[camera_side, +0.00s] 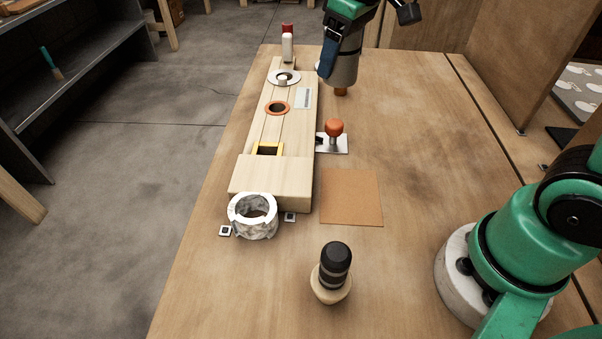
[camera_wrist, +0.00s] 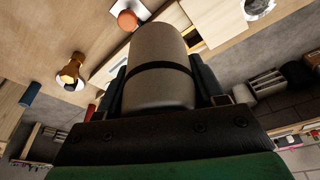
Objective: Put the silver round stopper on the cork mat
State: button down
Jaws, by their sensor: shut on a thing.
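My gripper (camera_side: 340,58) is over the far part of the table in the side view, with a dark blue finger visible. It is shut on a silver-grey rounded cylinder, which I take to be the silver round stopper (camera_side: 345,73). In the wrist view the stopper (camera_wrist: 160,85) is large between the fingers, with a dark band around it. I cannot tell whether its lower end touches anything. The cork mat (camera_side: 351,197) is a flat brown square, bare, on the near middle of the table, well away from the gripper.
An orange ball knob (camera_side: 334,128) on a plate stands between gripper and mat. A long wooden board (camera_side: 270,177) with rings lies left of the mat. A white marbled ring (camera_side: 254,215) and a black-topped knob (camera_side: 334,268) stand nearer. A copper-coloured piece (camera_side: 341,92) shows below the stopper.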

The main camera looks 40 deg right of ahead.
jog(key=s+a+r+n+g+y, duration=0.1)
jog(key=s+a+r+n+y, duration=0.1)
jog(key=s+n, duration=0.6)
jog(key=shift+n, duration=0.5)
jog(key=d+x, duration=0.1)
jog(key=x, duration=0.5)
jog(key=s+d+x, duration=0.1)
jog(key=x, duration=0.5)
jog(key=s+d+f+x, duration=0.1)
jog(key=x, duration=0.6)
jog(key=shift+s+d+f, duration=0.15)
jog(key=shift+d, duration=0.25)
jog(key=shift+c, duration=0.5)
grip_release()
